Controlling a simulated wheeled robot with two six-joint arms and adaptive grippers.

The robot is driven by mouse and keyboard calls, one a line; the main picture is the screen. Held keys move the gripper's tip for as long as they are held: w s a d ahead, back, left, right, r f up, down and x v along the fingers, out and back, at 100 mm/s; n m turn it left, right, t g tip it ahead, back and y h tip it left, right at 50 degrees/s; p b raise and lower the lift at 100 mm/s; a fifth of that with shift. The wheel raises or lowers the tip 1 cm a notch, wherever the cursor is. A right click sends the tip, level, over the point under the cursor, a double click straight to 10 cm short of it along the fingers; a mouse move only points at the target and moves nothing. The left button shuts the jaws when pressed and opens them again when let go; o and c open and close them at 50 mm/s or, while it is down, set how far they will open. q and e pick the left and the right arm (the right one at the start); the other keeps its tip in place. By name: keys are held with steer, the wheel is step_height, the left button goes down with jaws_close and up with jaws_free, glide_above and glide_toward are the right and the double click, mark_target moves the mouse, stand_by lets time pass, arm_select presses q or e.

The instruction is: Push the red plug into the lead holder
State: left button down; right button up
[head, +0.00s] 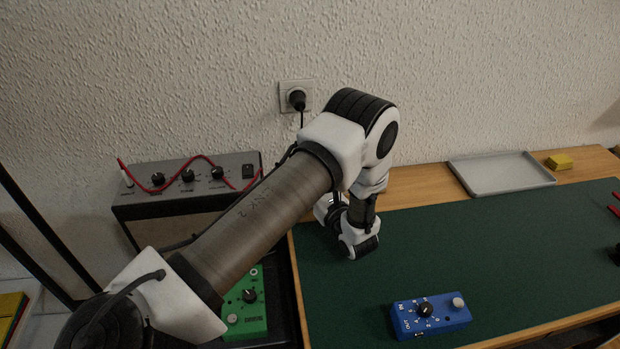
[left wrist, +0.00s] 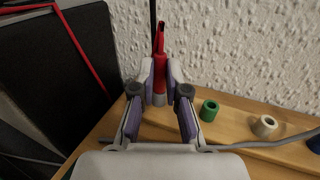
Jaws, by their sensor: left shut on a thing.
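A red plug (left wrist: 160,72) stands upright between the fingertips of my left gripper (left wrist: 160,84) in the left wrist view. The gripper is shut on it. A grey metal-like part shows at the plug's lower end; whether it sits in a socket I cannot tell. The lead holder seems to be the wooden strip (left wrist: 235,122) with a green ring (left wrist: 209,110) and a cream ring (left wrist: 264,126) to the right of the plug. In the head view my left arm hides the plug and the holder. My right gripper is not in view.
An amplifier (head: 185,205) with a red lead (head: 170,187) stands left of the desk. A green pedal (head: 246,310) is below it. A blue pedal (head: 430,315) lies on the green mat (head: 480,245). The mat's middle is clear.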

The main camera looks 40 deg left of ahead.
arm_select(q)
steer(key=shift+f, duration=0.1)
steer(key=c, duration=1.1)
jaws_free()
steer(key=v, duration=0.7)
steer(key=shift+s+d, duration=0.1)
steer(key=shift+d, duration=0.2)
steer(key=shift+a, duration=0.1)
